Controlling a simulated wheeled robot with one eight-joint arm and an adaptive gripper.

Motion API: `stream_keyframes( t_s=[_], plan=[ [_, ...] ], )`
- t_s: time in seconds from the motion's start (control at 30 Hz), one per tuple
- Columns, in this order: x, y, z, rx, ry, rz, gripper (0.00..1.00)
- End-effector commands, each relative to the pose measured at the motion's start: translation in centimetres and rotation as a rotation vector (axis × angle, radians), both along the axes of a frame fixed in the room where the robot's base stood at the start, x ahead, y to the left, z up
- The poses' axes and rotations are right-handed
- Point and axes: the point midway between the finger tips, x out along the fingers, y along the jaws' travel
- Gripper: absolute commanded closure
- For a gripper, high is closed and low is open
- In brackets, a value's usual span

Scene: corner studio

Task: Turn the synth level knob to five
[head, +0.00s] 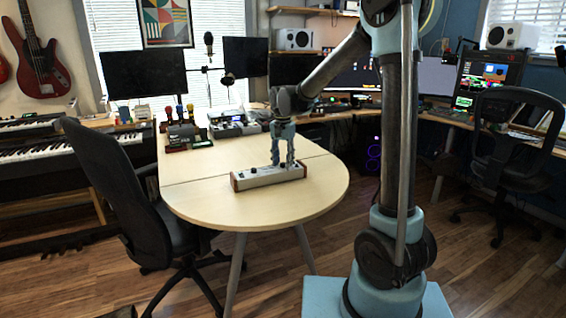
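The synth panel (262,182), a long pale box with brown wooden ends, lies on the near rounded end of the wooden table. A small dark knob (253,170) shows on its top, left of my gripper. My gripper (283,164) points straight down over the right half of the panel. Its two fingers stand apart, with their tips at or just above the panel's top. The fingers hide part of that top, so I cannot tell whether a knob is between them. Labels and knob settings are too small to read.
The table (215,205) is bare around the panel. Farther back are small devices with coloured knobs (180,130) and a grey mixer-like unit (235,125). A black office chair (120,190) stands against the table's left side. Another chair (505,140) stands at the right.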

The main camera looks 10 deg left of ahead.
Motion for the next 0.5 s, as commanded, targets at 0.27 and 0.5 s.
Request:
stream_keyframes(
  t_s=[0.27, 0.5],
  plan=[
    [0.0, 0.0, 3.7, 0.0, 0.0, 0.0, 0.62],
    [0.1, 0.0, 7.9, 0.0, 0.001, 0.0, 0.62]
  ],
)
